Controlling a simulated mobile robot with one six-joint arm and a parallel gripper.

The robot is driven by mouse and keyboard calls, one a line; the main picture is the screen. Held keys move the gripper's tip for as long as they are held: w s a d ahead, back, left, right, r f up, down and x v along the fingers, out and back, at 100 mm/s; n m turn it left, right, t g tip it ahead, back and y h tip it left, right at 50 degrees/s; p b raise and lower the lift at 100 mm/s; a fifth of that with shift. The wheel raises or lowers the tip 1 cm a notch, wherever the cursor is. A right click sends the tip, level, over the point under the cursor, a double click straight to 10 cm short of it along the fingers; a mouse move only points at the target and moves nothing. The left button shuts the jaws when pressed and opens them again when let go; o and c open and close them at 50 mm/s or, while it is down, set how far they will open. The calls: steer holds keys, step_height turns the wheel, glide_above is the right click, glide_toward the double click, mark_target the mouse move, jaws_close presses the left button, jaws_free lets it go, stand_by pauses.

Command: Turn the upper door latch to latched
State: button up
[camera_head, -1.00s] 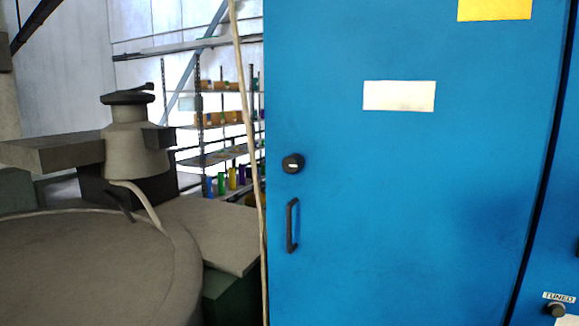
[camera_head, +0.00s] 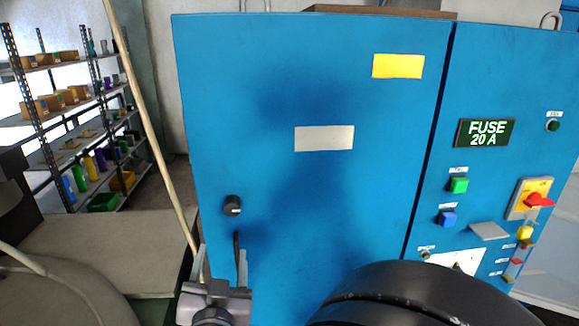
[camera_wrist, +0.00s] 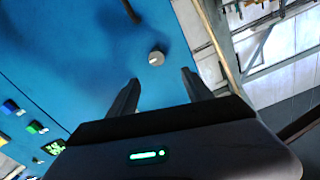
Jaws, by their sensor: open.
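The upper door latch is a round black knob (camera_head: 233,205) with a short pale mark, near the left edge of the blue door (camera_head: 300,210). The mark looks roughly level in the head view. In the wrist view the knob (camera_wrist: 156,58) lies just beyond and between my fingertips. My gripper (camera_head: 222,254) is open and empty, below the knob in the head view, in front of the door handle. It also shows in the wrist view (camera_wrist: 160,77), with the fingers apart and not visibly touching the knob.
A black handle (camera_head: 237,243) is below the knob, partly hidden by my gripper. A control panel with a fuse display (camera_head: 485,133) and a red switch (camera_head: 540,200) is at right. A pale pole (camera_head: 150,120) and shelves (camera_head: 70,130) stand at left.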

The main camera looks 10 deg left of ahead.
steer(key=p, duration=0.1)
glide_toward(232, 210)
steer(key=p+x, duration=0.3)
steer(key=x, duration=0.7)
steer(key=shift+d, duration=0.1)
steer(key=shift+w+a, duration=0.2)
steer(key=shift+w, duration=0.1)
jaws_close()
